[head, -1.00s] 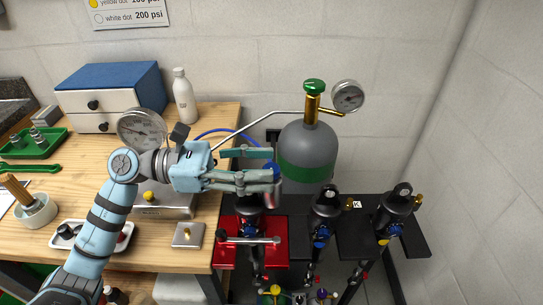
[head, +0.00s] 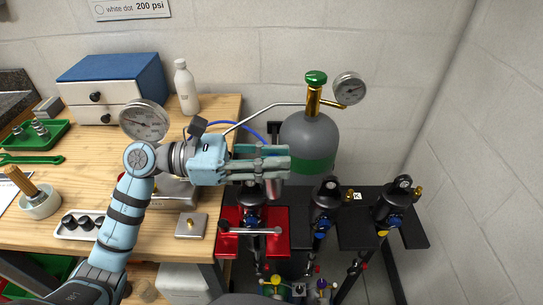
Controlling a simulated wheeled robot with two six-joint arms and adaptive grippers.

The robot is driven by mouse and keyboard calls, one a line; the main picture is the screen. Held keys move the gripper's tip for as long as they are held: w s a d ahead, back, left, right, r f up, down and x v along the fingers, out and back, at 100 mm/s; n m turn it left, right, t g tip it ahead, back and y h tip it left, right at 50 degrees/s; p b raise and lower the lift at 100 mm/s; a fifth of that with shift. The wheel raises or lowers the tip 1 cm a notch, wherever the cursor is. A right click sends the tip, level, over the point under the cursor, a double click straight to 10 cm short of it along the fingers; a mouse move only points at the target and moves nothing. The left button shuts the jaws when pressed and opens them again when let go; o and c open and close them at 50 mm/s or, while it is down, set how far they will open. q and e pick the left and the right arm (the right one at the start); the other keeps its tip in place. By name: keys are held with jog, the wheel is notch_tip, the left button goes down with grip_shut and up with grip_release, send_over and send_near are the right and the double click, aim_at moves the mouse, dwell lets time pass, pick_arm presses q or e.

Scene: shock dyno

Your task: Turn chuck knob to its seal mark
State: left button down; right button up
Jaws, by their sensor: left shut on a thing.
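My left gripper (head: 276,160) reaches in from the left over the red clamp. Its fingers are close together, shut on what appears to be the chuck knob, which they hide. The seal mark cannot be made out. Below stands a shock (head: 252,215) in the red clamp (head: 279,218). My right gripper is not in view.
A grey gas cylinder (head: 308,136) with a green band, green valve and gauge (head: 349,88) stands just behind the gripper. Two more shocks (head: 325,205) (head: 394,205) stand in the dark rack to the right. The wooden bench (head: 105,165) at left holds drawers, a bottle (head: 186,88) and trays.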

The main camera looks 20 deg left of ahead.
pick_arm(q)
jog(key=shift+r+n+t+y+p, duration=0.1)
jog(key=shift+n+t+y+p, duration=0.3)
jog(key=shift+n+t+p, duration=0.65)
jog(key=n+t+y+p, duration=0.3)
jog(key=t+p, duration=0.1)
jog(key=n+t+y+p, duration=0.3)
jog(key=t+p, duration=0.1)
jog(key=shift+r, duration=0.15)
jog(key=shift+f+n+t+y+p, duration=0.2)
jog(key=shift+n+t+y+p, duration=0.55)
jog(key=shift+n+y+p, duration=0.5)
jog(key=shift+y, duration=0.25)
jog(key=c, duration=1.3)
grip_release()
jog(key=shift+s, duration=0.1)
